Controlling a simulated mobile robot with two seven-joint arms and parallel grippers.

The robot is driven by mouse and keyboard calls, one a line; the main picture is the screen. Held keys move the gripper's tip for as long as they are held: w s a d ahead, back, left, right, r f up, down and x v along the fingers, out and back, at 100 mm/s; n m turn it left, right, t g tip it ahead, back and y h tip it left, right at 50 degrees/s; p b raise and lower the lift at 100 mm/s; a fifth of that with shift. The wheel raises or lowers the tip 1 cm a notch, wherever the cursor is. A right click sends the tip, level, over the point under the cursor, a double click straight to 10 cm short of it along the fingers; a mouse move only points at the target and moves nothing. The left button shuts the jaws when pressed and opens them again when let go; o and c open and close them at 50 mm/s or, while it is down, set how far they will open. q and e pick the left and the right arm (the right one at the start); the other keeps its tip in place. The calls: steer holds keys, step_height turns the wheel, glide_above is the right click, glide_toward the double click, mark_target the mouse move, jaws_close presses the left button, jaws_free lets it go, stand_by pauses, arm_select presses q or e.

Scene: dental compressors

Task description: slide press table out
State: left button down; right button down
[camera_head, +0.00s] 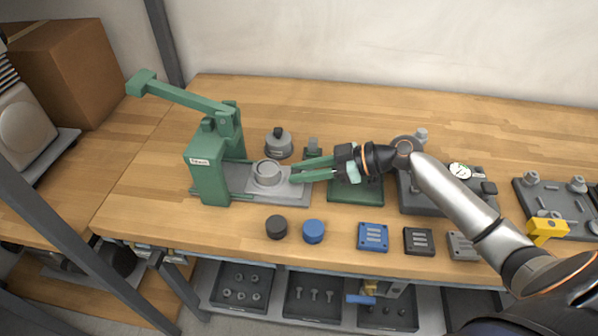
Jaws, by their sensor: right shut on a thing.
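A green press (208,168) with a long lever arm stands at the left of the wooden bench. Its grey press table (286,191) reaches out to the right of the press body and carries a round grey ring-shaped part (267,173). My right gripper (292,172) comes in from the right. Its green fingers are shut at the right part of the press table, next to the ring; the exact contact is too small to make out. My left gripper is not in view.
A dark grey round part (278,142) stands behind the table. A black cap (276,227) and a blue cap (313,231) lie in front, beside a blue block (373,237). Fixtures with parts (555,208) fill the right side. A cardboard box (62,68) stands far left.

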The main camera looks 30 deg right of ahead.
steer(key=shift+d+f, duration=0.1)
steer(key=shift+d, duration=0.05)
steer(key=c, duration=0.9)
jaws_free()
steer(key=shift+s+d, duration=0.1)
steer(key=shift+s, duration=0.05)
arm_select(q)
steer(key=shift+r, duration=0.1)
arm_select(e)
steer(key=shift+o, duration=1.1)
steer(key=shift+s+d, duration=0.2)
steer(key=shift+d, duration=0.1)
steer(key=b+v, duration=0.1)
steer(key=v, duration=0.9)
steer(key=shift+r+b, duration=0.25)
steer(key=shift+b, duration=0.05)
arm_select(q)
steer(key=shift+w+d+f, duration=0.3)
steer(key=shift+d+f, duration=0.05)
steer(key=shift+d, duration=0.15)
arm_select(e)
steer(key=shift+v, duration=0.8)
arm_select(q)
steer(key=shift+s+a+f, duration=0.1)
arm_select(e)
steer(key=shift+r, duration=0.1)
